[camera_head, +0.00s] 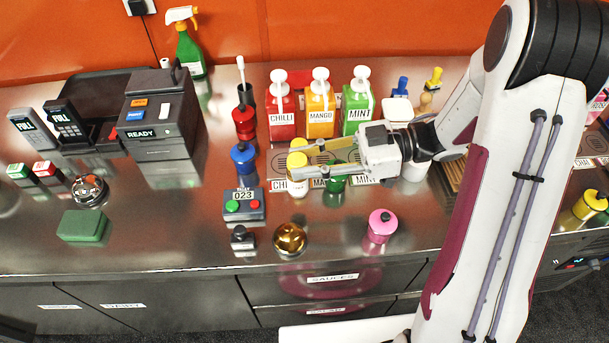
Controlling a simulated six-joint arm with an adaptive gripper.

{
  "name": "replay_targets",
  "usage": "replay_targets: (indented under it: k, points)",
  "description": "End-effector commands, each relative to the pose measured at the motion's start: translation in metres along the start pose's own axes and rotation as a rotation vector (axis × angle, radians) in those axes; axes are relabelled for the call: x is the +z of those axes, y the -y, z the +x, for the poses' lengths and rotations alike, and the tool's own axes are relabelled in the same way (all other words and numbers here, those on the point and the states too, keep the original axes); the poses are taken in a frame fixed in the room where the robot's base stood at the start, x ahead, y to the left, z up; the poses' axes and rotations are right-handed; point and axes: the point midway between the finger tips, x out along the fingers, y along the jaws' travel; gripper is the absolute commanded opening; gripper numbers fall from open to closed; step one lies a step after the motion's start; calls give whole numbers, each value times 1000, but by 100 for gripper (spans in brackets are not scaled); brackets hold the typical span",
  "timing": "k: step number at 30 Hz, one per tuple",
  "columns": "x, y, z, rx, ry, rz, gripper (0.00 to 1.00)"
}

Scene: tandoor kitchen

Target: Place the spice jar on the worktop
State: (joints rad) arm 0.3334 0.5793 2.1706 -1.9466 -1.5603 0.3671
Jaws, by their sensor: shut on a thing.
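My gripper (304,160) reaches in from the right, low over the worktop (350,232), with its fingers pointing left. It is shut on a small yellow jar (297,160) at its fingertips, which looks like the spice jar. The fingers hide part of the jar, and I cannot tell whether its base touches the surface below. A green round container (335,183) shows just below the fingers, partly covered by them.
Red chilli (282,115), yellow mango (320,108) and green mint (357,112) pump bottles stand behind the gripper. A pink jar (381,226), a gold dome (290,238) and a button box (244,204) stand in front. The worktop's front left is mostly clear around a green block (82,226).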

Motion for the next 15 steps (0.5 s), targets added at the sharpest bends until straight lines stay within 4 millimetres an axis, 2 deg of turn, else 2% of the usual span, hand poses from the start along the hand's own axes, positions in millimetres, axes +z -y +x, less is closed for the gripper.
replay_targets:
  k: [6, 15]
  points:
    - [17, 0, 3, 0, -2, 1, 1]
    - [20, 0, 3, 0, -1, 0, 1]
